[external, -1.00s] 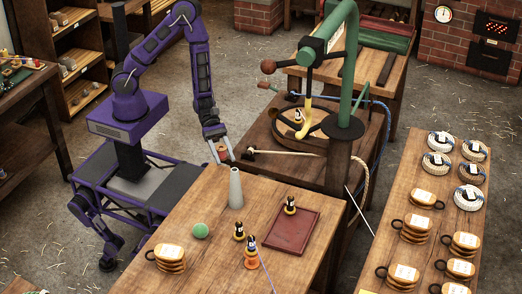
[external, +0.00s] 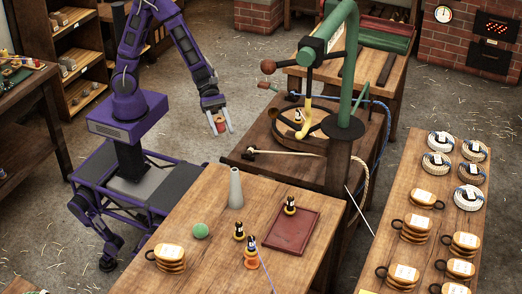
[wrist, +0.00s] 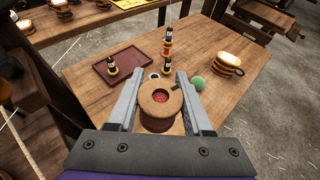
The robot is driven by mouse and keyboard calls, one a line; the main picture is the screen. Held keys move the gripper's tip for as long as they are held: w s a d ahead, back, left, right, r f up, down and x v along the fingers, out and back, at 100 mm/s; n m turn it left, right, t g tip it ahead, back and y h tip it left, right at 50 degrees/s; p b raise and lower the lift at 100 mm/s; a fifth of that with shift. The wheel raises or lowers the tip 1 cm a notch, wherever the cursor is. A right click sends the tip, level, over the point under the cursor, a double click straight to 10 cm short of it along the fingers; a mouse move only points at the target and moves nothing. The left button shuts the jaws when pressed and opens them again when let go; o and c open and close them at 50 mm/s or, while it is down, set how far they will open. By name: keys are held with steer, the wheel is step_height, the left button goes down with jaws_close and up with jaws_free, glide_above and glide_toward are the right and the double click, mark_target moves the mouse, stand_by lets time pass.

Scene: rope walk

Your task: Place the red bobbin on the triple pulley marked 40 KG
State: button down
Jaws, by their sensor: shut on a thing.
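My gripper (external: 220,127) is shut on a bobbin and holds it in the air behind the front table. The bobbin shows between the fingers in the wrist view (wrist: 160,108), with a brown round top, a dark red side and a red centre. A stack of wooden pulleys with a white label (external: 169,257) stands at the front table's left; it also shows at the right in the wrist view (wrist: 227,66). More labelled pulley stacks (external: 411,231) stand on the right table. The labels are too small to read, so I cannot tell which is marked 40 KG.
A green-armed machine (external: 345,100) stands behind. Coiled ropes (external: 468,198) lie on the right table.

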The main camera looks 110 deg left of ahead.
steer(key=w+d+m+g+h, duration=0.2)
steer(key=w+d, duration=0.2)
steer(key=d, duration=0.6)
steer(key=m+g+h+p, duration=0.2)
steer(key=m+g+p, duration=0.1)
steer(key=m+g, duration=0.2)
glide_above(160, 255)
step_height(160, 255, down, 10)
steer(key=shift+w+f+b, duration=0.1)
steer(key=shift+f+b, duration=0.15)
steer(key=shift+b, duration=0.25)
steer(key=shift+f, duration=2.4)
steer(key=shift+f, duration=0.1)
steer(key=shift+f+b, duration=0.1)
steer(key=shift+b, duration=0.3)
steer(key=shift+c, duration=1.6)
jaws_free()
